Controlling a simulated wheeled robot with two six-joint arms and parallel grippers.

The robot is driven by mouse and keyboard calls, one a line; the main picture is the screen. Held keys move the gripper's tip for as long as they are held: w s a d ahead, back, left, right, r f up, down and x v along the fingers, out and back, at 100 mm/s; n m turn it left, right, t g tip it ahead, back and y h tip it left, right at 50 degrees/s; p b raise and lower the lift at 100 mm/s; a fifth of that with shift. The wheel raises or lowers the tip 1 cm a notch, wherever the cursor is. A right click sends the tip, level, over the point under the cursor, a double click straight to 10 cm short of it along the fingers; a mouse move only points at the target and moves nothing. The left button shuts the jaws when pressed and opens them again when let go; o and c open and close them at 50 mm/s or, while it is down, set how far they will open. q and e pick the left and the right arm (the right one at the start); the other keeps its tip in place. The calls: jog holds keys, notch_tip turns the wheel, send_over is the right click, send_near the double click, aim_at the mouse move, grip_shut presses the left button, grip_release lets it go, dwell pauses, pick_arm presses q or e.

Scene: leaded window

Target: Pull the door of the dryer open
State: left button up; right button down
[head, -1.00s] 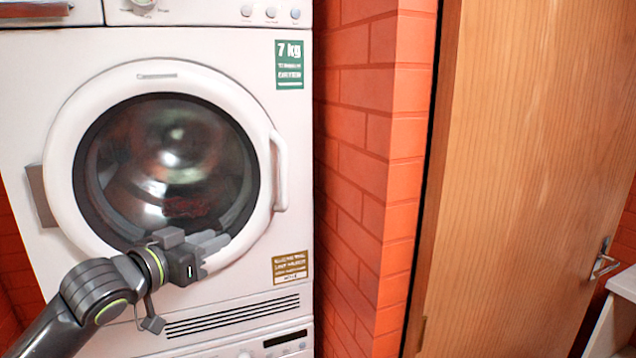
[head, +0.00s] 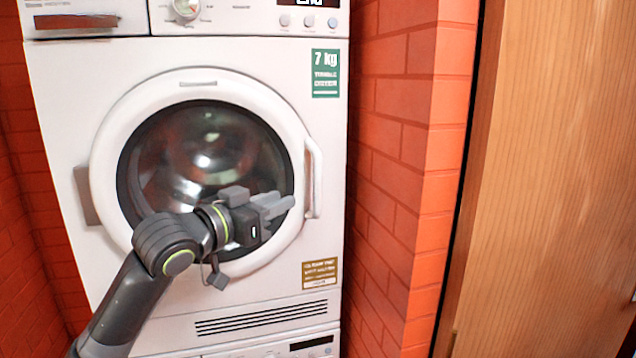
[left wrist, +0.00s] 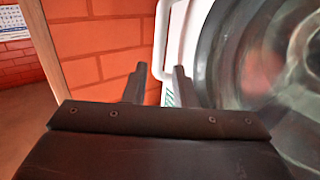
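The dryer (head: 65,165) is white, with a round door whose white ring (head: 107,185) frames dark glass (head: 205,150). The door is shut. Its white vertical handle (head: 316,180) is on the ring's right side; it also shows in the left wrist view (left wrist: 160,45), beyond my fingers. My left gripper (head: 286,204) is in front of the lower right of the glass, pointing right towards the handle's lower end. In the left wrist view its two fingers (left wrist: 157,85) are apart with nothing between them. It appears apart from the handle. My right gripper is not in view.
A red brick wall (head: 405,190) stands close on the right of the dryer, with a wooden door (head: 550,180) beyond it. Another brick wall (head: 30,220) is on the left. A second white machine's panel (head: 315,345) is below.

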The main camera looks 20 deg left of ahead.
aim_at(314, 186)
pick_arm(q)
jog(key=p+x, duration=0.2)
jog(key=x, duration=0.9)
jog(key=shift+w+d+p, duration=0.15)
jog(key=shift+w+p, duration=0.15)
jog(key=shift+w, duration=0.05)
grip_shut()
